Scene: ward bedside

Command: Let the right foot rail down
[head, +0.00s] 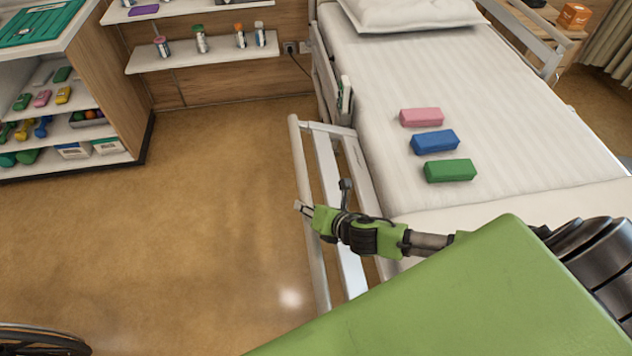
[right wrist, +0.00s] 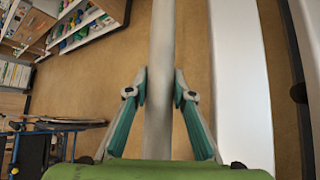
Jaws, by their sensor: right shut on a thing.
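The right foot rail (head: 297,150) is a pale metal frame along the bed's near-left side in the head view. It stands up, with its long top bar out over the floor side. My right gripper (head: 304,208) reaches across from the right and is shut on that top bar, about midway along it. In the right wrist view, the bar (right wrist: 160,40) runs between the two fingers of the right gripper (right wrist: 160,88). The bed (head: 480,90) lies to the right of the rail. My left gripper is not in view.
Pink (head: 421,117), blue (head: 435,142) and green (head: 450,170) blocks lie on the mattress. A shelf unit (head: 130,80) stands at the upper left. A dark wheel (head: 40,340) shows at the lower left. The floor left of the rail is clear.

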